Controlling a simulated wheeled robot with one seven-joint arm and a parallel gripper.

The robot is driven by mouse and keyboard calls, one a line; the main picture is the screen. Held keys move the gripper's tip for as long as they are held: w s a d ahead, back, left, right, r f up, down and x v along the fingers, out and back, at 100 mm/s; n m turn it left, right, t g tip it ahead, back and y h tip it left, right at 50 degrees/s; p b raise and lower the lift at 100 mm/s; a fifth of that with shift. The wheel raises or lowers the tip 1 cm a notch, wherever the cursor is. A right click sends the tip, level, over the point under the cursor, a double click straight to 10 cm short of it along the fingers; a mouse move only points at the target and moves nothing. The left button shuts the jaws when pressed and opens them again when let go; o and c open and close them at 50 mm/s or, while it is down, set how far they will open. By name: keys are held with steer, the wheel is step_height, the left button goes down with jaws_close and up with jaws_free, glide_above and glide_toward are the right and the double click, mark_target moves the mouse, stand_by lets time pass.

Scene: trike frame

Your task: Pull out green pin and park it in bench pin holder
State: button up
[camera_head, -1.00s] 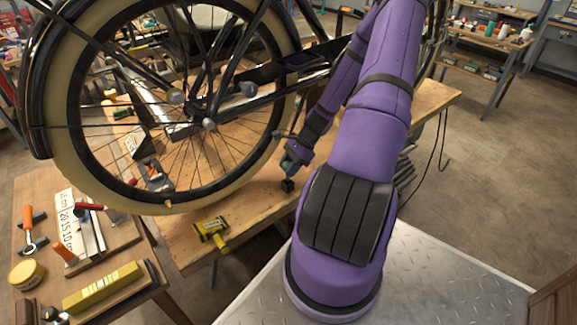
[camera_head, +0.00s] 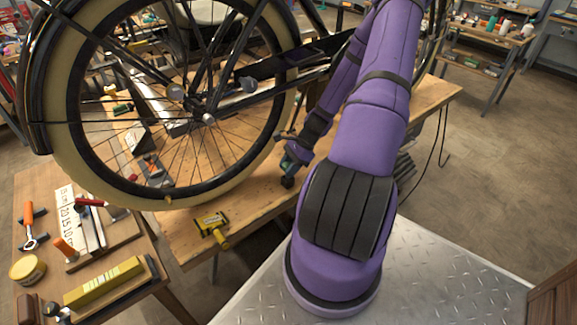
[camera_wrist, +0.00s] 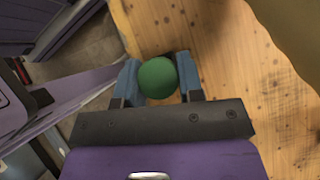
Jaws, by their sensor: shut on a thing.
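The green pin's round head (camera_wrist: 157,78) sits between the two blue fingers of my gripper (camera_wrist: 158,84) in the wrist view. The fingers are shut on it, one on each side. The pin's lower part is hidden beneath its head. In the head view my gripper (camera_head: 291,163) points down over the front edge of the wooden bench, to the right of the wheel. A small black block (camera_head: 287,183), perhaps the pin holder, is just below the fingers. I cannot tell whether the pin is in it.
The bicycle wheel (camera_head: 65,150) stands close on the left of my gripper; its tyre also fills the upper right of the wrist view (camera_wrist: 295,35). A yellow tool (camera_head: 212,224) lies on the bench (camera_head: 185,245). A side table (camera_head: 145,240) holds several tools.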

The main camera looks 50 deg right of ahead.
steer(key=shift+f, duration=0.85)
steer(key=o, duration=1)
steer(key=shift+r, duration=0.1)
steer(key=v, duration=1)
steer(key=shift+s+d+r, duration=0.1)
steer(key=shift+d+r, duration=0.1)
steer(key=shift+d, duration=0.05)
steer(key=shift+s, duration=0.15)
